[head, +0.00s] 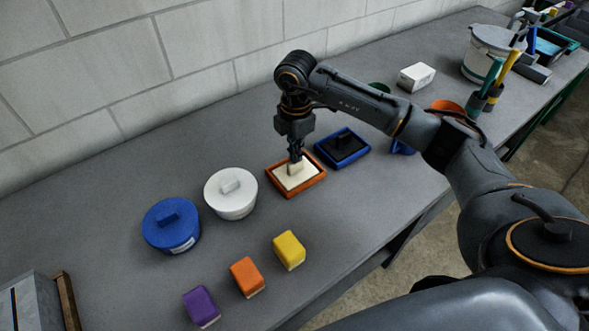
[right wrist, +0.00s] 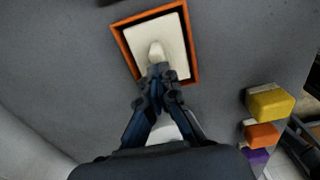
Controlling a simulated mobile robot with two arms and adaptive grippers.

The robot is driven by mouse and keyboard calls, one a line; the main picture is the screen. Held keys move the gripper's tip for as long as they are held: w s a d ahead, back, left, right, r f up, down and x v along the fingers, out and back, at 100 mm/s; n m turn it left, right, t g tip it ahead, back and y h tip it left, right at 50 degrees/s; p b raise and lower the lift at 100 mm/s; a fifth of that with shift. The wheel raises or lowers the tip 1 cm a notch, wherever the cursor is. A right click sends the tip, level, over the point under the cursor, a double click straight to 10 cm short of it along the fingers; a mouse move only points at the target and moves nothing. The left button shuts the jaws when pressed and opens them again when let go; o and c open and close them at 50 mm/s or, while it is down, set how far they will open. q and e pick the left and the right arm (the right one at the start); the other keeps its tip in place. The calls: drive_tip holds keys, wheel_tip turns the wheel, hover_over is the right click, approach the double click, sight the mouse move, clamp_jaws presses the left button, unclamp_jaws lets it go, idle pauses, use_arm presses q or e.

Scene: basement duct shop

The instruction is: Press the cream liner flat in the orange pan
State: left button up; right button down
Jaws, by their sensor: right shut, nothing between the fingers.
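The orange pan (head: 308,188) sits on the grey bench, and the cream liner (head: 299,181) lies inside its rim. In the right wrist view, the liner (right wrist: 173,40) has a pale raised knob (right wrist: 157,50) near its middle. A dark gap shows between liner and pan rim (right wrist: 122,50), widest along the left side. I cannot tell whether the liner is fully flat. My right gripper (head: 295,157) points down over the liner, shut and empty, its tips at the knob; it also shows in the right wrist view (right wrist: 160,72). My left gripper is out of view.
A blue pan with a black insert (head: 342,147) stands close to the right. A white lidded tub (head: 230,193) and a blue one (head: 171,226) stand to the left. Purple (head: 202,307), orange (head: 248,277) and yellow (head: 289,250) blocks lie in front. Bench between them is clear.

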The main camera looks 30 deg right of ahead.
drive_tip(key=shift+s+f, duration=0.1)
drive_tip(key=shift+s, duration=0.05)
drive_tip(key=shift+r+p, duration=0.8)
drive_tip(key=shift+r, duration=0.15)
wheel_tip(320, 180, up, 6)
drive_tip(key=p, duration=0.4)
